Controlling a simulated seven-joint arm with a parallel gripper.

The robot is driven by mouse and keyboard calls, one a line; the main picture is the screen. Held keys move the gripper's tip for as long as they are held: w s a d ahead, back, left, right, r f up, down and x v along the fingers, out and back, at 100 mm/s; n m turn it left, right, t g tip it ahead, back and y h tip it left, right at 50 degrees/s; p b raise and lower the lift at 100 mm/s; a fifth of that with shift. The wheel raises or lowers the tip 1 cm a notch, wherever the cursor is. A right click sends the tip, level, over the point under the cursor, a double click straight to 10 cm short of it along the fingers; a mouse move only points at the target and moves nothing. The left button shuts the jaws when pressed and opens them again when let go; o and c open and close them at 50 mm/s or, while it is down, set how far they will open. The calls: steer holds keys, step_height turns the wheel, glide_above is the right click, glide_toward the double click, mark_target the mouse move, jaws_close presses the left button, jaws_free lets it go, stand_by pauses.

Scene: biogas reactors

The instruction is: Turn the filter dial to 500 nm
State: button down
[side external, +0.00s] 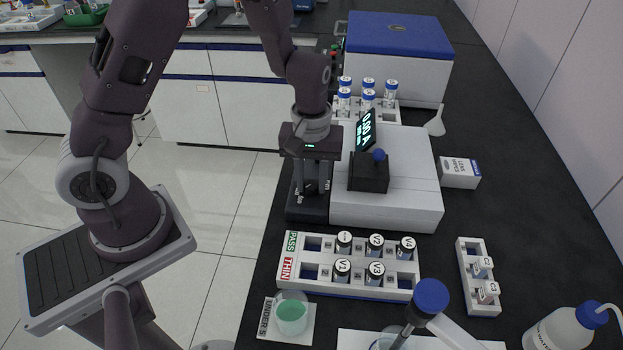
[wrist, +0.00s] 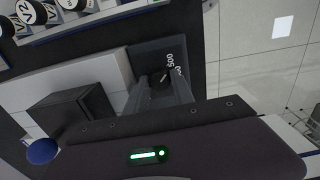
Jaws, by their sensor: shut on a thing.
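The filter dial (wrist: 158,76) is a small black knob with a white pointer line, on a dark panel (wrist: 143,56) in the wrist view. White numbers stand beside it; one looks like 600 or 500, and another is partly hidden. In the side view the dark dial block (side external: 307,208) sits at the left of the white photometer (side external: 395,200). My gripper (side external: 317,186) points down over the block with its fingers closed around the dial. The fingers also show in the wrist view (wrist: 162,92) and hide part of the dial. The exact pointer reading is unclear.
The photometer has a lit display (side external: 366,130) and a black holder (side external: 369,172) with a blue knob close to my gripper's right. A white vial rack (side external: 350,287) stands in front. A blue-lidded box (side external: 397,60) and more vials are behind. The floor is left of the bench edge.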

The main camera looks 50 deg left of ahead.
mark_target(312, 184)
steer(key=c, duration=1.1)
jaws_free()
step_height(312, 184, up, 7)
steer(key=shift+r, duration=0.1)
steer(key=s+d+r+m+t+h, duration=0.1)
steer(key=s+r+m, duration=0.15)
steer(key=r, duration=0.25)
steer(key=s+r+m+t, duration=0.1)
steer(key=s+r, duration=0.2)
steer(key=r, duration=0.2)
steer(key=s+r+m+t, duration=0.1)
steer(key=s+r+m, duration=0.1)
steer(key=s, duration=0.2)
steer(key=s+r+m+t, duration=0.1)
steer(key=s+r, duration=0.1)
steer(key=s, duration=0.2)
steer(key=s+r+m+t+y, duration=0.1)
steer(key=s+r+m, duration=0.1)
steer(key=s, duration=0.2)
steer(key=shift+s+a+r+m+t, duration=0.15)
steer(key=shift+a+m+t, duration=0.15)
steer(key=shift+a+m, duration=0.1)
